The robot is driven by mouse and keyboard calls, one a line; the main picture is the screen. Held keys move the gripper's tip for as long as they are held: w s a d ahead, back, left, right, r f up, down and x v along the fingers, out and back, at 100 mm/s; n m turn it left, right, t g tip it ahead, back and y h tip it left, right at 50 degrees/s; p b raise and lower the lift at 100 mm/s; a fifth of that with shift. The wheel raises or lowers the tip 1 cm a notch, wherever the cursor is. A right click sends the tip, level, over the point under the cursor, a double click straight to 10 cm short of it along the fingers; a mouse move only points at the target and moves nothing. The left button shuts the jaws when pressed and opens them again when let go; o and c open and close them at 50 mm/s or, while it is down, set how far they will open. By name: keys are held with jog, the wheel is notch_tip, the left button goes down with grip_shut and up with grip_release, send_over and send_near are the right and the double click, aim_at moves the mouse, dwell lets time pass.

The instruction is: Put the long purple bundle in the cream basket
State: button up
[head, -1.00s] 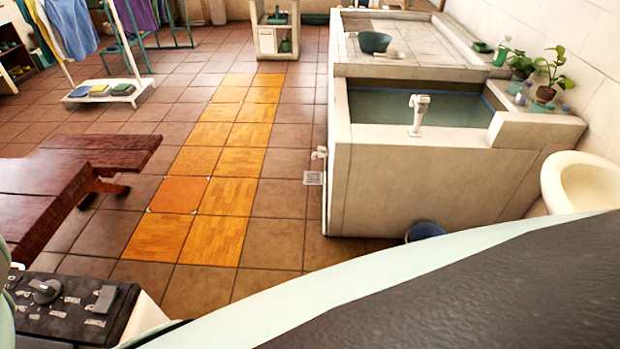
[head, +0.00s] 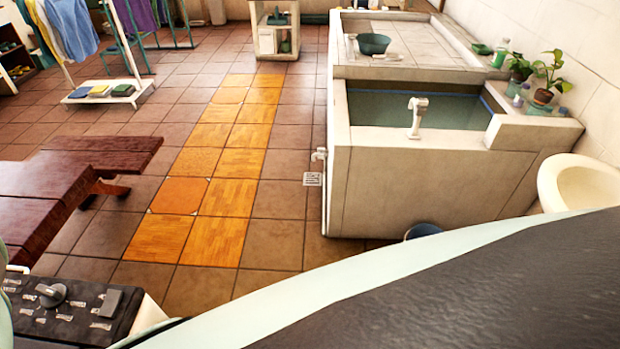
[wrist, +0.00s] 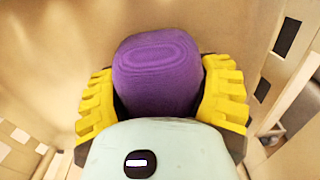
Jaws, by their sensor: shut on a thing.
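My gripper (wrist: 160,95) shows in the wrist view with yellow ridged fingers on both sides of the purple bundle (wrist: 157,70). It is shut on the bundle, whose rounded end faces the camera. The rest of its length is hidden. Neither the gripper nor the bundle shows in the head view. A cream, round, open vessel (head: 552,188) is at the right edge of the head view, partly cut off. I cannot tell whether it is the cream basket. No other basket is clear.
A stone washbasin (head: 440,180) with water stands right of centre. A dark red bench (head: 60,195) is at left, and a drying rack (head: 110,92) stands at back left. Tiled floor (head: 215,190) is open between them. Pale beige surfaces (wrist: 60,50) surround the gripper.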

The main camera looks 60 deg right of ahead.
jog(key=shift+f, duration=0.2)
jog(key=o, duration=1.3)
jog(key=shift+r, duration=0.15)
jog(key=shift+r, duration=0.55)
notch_tip(320, 180, up, 10)
jog(key=p, duration=0.3)
jog(key=shift+r+p, duration=0.55)
jog(key=shift+p, duration=0.25)
jog(key=shift+f, duration=0.1)
